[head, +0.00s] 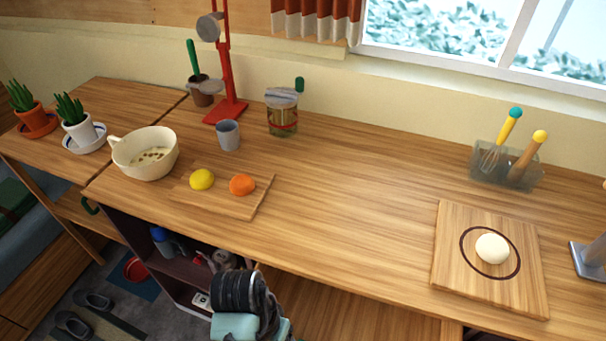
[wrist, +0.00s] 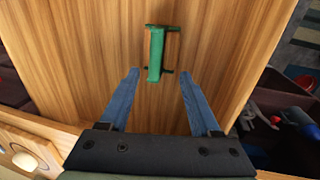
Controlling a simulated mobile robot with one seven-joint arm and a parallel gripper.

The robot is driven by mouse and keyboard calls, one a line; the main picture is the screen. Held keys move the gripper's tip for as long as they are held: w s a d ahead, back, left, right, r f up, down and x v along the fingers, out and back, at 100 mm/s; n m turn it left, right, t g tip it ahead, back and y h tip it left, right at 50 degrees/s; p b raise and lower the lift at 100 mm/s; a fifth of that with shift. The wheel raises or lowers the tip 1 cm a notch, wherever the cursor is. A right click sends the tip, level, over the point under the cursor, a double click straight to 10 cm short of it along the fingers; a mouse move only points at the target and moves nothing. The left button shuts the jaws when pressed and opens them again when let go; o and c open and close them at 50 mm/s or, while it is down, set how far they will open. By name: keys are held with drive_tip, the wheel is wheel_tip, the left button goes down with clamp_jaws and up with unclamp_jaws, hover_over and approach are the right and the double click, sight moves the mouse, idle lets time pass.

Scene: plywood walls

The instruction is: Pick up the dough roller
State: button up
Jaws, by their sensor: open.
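A wooden, roller-like utensil with a yellow knob (head: 528,158) leans in a clear grey holder (head: 490,170) at the back right of the counter in the head view. It looks like the dough roller. Its lower part is seen only dimly through the holder. A whisk with a yellow handle and teal tip (head: 506,130) stands beside it. My gripper (wrist: 159,74) is open and empty in the wrist view, its two blue fingers apart near a green handle (wrist: 155,53) on a wooden panel. The dough roller is not in the wrist view.
A board with pale dough (head: 492,248) lies in front of the holder. A board with a lemon (head: 202,179) and an orange (head: 242,185), a cream pot (head: 146,153), a grey cup (head: 228,134) and a jar (head: 282,112) stand left. The counter's middle is clear.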

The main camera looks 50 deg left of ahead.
drive_tip(key=x, duration=1.1)
drive_tip(key=shift+w+d, duration=0.2)
drive_tip(key=shift+d, duration=0.2)
drive_tip(key=shift+r, duration=0.1)
clamp_jaws()
